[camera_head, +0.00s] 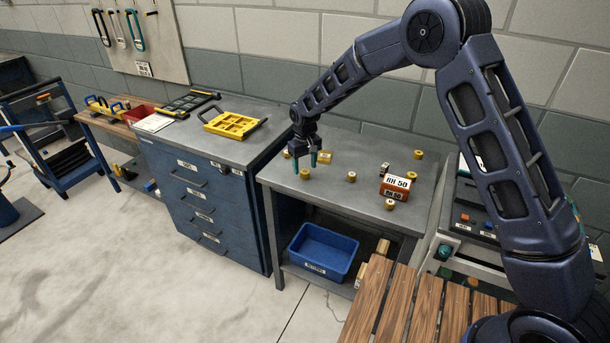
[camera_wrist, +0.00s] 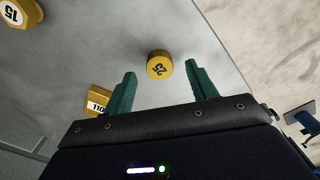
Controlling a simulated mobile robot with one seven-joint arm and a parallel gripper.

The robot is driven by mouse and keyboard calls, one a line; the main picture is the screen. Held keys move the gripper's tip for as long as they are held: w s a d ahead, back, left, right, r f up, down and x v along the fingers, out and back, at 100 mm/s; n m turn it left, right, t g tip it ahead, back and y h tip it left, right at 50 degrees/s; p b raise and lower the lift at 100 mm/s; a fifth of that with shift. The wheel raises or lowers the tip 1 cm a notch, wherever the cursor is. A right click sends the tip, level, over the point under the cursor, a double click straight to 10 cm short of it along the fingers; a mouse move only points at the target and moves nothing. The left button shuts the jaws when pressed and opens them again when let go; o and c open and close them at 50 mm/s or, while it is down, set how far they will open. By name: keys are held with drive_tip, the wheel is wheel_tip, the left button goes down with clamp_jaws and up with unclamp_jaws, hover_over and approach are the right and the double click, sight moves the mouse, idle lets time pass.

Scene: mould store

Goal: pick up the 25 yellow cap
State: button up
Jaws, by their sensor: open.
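The yellow cap marked 25 (camera_wrist: 160,66) shows in the wrist view, standing on the grey table top near its edge. It appears in line with the gap between my two green fingers, just beyond their tips. In the head view a small yellow cap (camera_head: 305,174), whose number is too small to read, stands just below my gripper (camera_head: 304,164). My gripper is open and empty, pointing down over the left part of the table. I cannot tell the exact height of the fingertips above the cap.
A yellow block marked 110 (camera_wrist: 97,101) lies near the left finger. A yellow piece marked 15 (camera_wrist: 18,12) is farther off. Several small caps stand on the table (camera_head: 335,195), with an orange BH 50 block (camera_head: 395,190) at right. A blue bin (camera_head: 322,250) sits below.

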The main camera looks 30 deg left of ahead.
wheel_tip(320, 180, down, 2)
drive_tip(key=shift+f, duration=0.1)
drive_tip(key=shift+c, duration=0.5)
drive_tip(key=c, duration=0.9)
drive_tip(key=shift+c, duration=0.2)
